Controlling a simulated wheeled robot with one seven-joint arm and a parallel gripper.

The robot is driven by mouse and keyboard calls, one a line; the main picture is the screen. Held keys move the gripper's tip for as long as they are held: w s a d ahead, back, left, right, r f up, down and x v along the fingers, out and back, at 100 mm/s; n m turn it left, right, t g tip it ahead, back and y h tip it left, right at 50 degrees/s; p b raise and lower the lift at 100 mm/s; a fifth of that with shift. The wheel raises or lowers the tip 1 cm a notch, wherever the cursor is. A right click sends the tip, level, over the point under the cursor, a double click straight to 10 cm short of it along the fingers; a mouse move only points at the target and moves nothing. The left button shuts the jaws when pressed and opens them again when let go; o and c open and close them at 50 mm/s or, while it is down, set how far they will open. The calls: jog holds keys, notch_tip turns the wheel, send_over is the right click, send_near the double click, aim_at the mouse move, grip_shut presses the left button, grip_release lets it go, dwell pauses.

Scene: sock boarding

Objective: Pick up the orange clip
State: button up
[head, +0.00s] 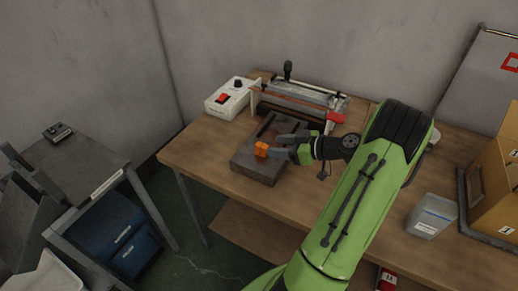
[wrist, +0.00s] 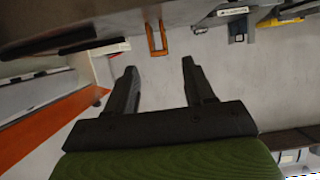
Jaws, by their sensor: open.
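The orange clip (head: 261,149) is small and sits at a dark grey block (head: 256,169) on the wooden table. My gripper (head: 277,144) is open and empty, with its fingers reaching from the right toward the clip. In the wrist view, the clip (wrist: 151,42) shows as an orange U-shape at the top. It lies beyond the fingertips of my gripper (wrist: 158,66), roughly in line with the gap between them. The fingers do not appear to touch it there. How the clip is seated on the block is too small to tell.
A white box with a red switch (head: 230,100) and a sealing-type machine (head: 300,95) stand behind the block. The table's front left is clear. A side table (head: 75,170) stands at the left.

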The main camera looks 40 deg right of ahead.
aim_at(262, 145)
jog(key=b+x, duration=0.1)
jog(key=x, duration=0.7)
jog(key=shift+w+a+f, duration=0.1)
jog(key=shift+w+f, duration=0.1)
jog(key=shift+w, duration=0.1)
jog(key=shift+s, duration=0.1)
grip_shut()
